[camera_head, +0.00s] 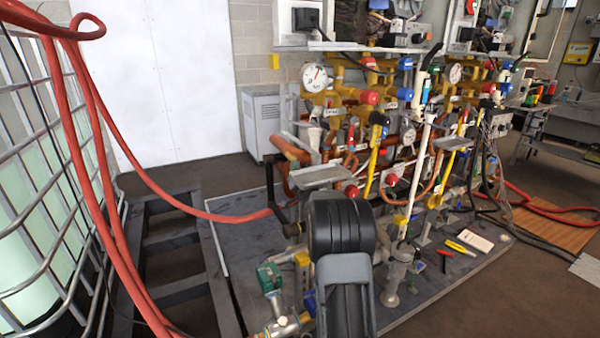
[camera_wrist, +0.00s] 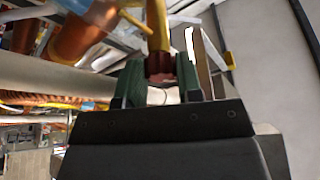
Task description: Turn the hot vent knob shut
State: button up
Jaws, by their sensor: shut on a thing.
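In the wrist view my gripper (camera_wrist: 160,88) has its two green fingers on either side of a small dark red piece (camera_wrist: 160,72), which looks like the hot vent knob. It is shut on this piece, at the lower end of a yellow pipe (camera_wrist: 158,25). The fingers hide the sides of the knob, so its turn angle cannot be told. In the head view my own dark arm stands in front of the lower pipework and hides the gripper and the held knob.
A heater pipe panel with a round gauge (camera_head: 314,77), red knobs and blue valves rises behind my arm. A red hose (camera_head: 170,200) loops at the left beside a metal cage (camera_head: 45,190). A green valve (camera_head: 269,276) sits low left of my arm. Tools lie on the platform at right.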

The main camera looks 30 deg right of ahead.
jog(key=shift+a+r+m+g+h+b, duration=0.1)
jog(key=shift+m+g+h+b, duration=0.3)
jog(key=shift+m, duration=0.9)
jog(key=shift+a+r+m+g+h+b, duration=0.15)
jog(key=shift+m+g+h, duration=0.3)
jog(key=shift+m, duration=0.85)
jog(key=shift+d+f, duration=0.1)
jog(key=o, duration=0.7)
jog(key=shift+c, duration=0.2)
jog(key=v, duration=1.3)
jog(key=shift+s+a, duration=0.2)
jog(key=shift+s, duration=0.15)
